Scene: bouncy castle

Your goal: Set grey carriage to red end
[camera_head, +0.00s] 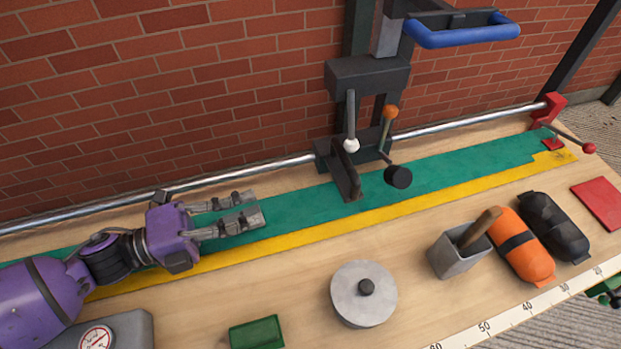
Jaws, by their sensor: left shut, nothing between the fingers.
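The grey carriage (367,78) stands on the silver rail (452,121), right of the middle of its visible length. It has a white-knobbed lever (351,144), an orange-knobbed lever (390,112), a black round knob (398,177) and a blue handle (463,33) at the top. The red end bracket (549,107) is at the rail's right end, clearly apart from the carriage. My left gripper (256,207) is shut and empty, low over the green strip to the left of the carriage, not touching it. My right gripper is out of view.
A green strip (456,178) and a yellow strip (420,202) run along the wooden bench. In front are a round grey lid (348,291), a grey box (452,262), orange (534,262) and black bags (567,238), and a green block (256,333). A red-knobbed lever (588,148) is at right.

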